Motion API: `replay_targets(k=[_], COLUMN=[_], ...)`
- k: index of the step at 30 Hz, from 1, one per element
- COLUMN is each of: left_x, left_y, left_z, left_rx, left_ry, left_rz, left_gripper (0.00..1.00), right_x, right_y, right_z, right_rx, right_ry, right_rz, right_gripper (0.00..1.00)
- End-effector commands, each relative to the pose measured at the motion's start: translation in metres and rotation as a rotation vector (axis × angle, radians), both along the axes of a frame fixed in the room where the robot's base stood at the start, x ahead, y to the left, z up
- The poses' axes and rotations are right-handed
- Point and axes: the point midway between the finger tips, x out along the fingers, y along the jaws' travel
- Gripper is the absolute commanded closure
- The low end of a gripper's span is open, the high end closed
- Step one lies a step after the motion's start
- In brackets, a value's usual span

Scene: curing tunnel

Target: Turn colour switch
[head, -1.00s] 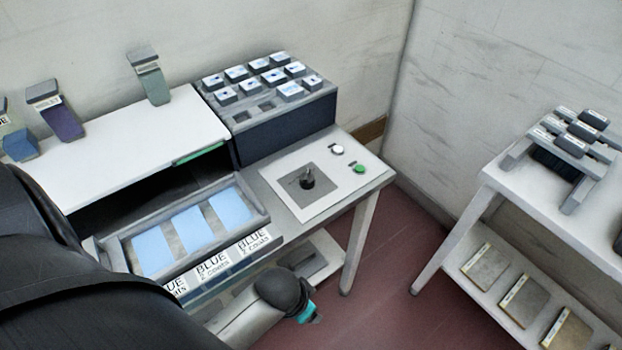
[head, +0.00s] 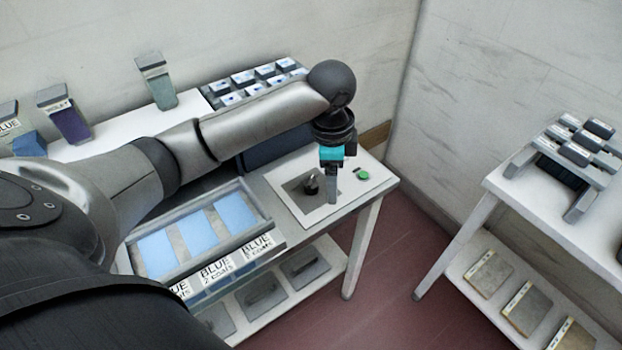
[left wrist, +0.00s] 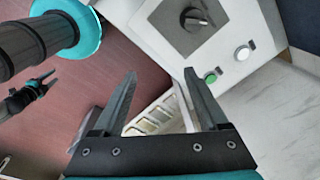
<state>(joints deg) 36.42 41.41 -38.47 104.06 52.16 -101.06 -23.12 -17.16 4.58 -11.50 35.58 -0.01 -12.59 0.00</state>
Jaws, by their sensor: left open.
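The colour switch (head: 311,186) is a black rotary knob on a dark square plate, set in a white panel (head: 322,212) at the right end of the bench. It also shows in the left wrist view (left wrist: 194,19), beyond the fingers. My left gripper (head: 333,198) points down over the panel, just right of the knob in the head view and apart from it. In the left wrist view its two fingers (left wrist: 160,95) are spread with nothing between them. A green button (head: 362,175) sits on the panel right of the knob. A white button shows in the left wrist view (left wrist: 242,52).
A tray with blue panels (head: 187,267) lies left of the switch panel. A block of labelled keys (head: 250,85) stands behind, partly hidden by my left arm. A second white table (head: 500,180) stands at right, with red floor between.

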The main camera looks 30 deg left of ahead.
Motion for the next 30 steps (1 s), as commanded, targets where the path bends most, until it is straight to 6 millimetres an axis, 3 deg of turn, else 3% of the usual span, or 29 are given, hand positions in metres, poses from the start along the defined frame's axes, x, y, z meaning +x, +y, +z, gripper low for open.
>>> replay_targets(k=[1, 6, 13, 19, 30], left_x=[0.010, 0.023, 0.028, 0.028, 0.032], left_y=[0.016, 0.051, 0.068, 0.069, 0.070], left_z=[0.015, 0.048, 0.064, 0.040, -0.040], left_rx=[0.021, 0.045, 0.047, 0.046, 0.046], left_ry=[0.002, 0.033, 0.048, 0.051, 0.051], left_rz=[0.003, 0.011, 0.018, 0.019, 0.019], left_gripper=[0.24, 0.24, 0.24, 0.24, 0.24], right_x=[0.000, 0.000, 0.000, 0.000, 0.000], right_y=[0.000, 0.000, 0.000, -0.001, -0.001], right_z=[0.000, 0.000, -0.001, -0.006, -0.023], right_rx=[0.000, -0.001, -0.001, -0.001, -0.001], right_ry=[0.000, 0.000, 0.000, 0.000, 0.001], right_rz=[0.000, 0.000, 0.000, -0.001, -0.001], right_gripper=[0.50, 0.50, 0.50, 0.50, 0.50])
